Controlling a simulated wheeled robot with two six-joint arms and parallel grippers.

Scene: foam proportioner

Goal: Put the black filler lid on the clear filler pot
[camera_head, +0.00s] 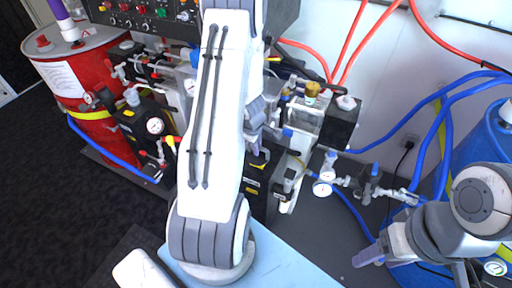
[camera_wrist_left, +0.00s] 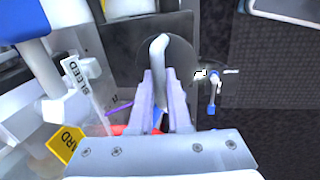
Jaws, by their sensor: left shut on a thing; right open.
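My left gripper (camera_head: 257,143) hangs over the black pump block in the head view, largely behind my own arm. In the left wrist view its fingers (camera_wrist_left: 164,95) are shut on a pale upright bar. A round dark disc (camera_wrist_left: 183,58) lies behind that bar and looks like the black filler lid; I cannot tell whether the bar belongs to it. A clear block (camera_head: 304,123) with a brass cap stands just right of the left gripper; I cannot tell whether it is the clear filler pot. My right gripper (camera_head: 369,256) is open and empty at the lower right.
A red drum (camera_head: 85,85) stands at the left and a blue tank (camera_head: 485,140) at the right. Gauges (camera_head: 322,188), valves and blue hoses crowd the bench. A black box (camera_head: 341,122) with a white cap stands beside the clear block. A light blue panel (camera_head: 285,268) lies in front.

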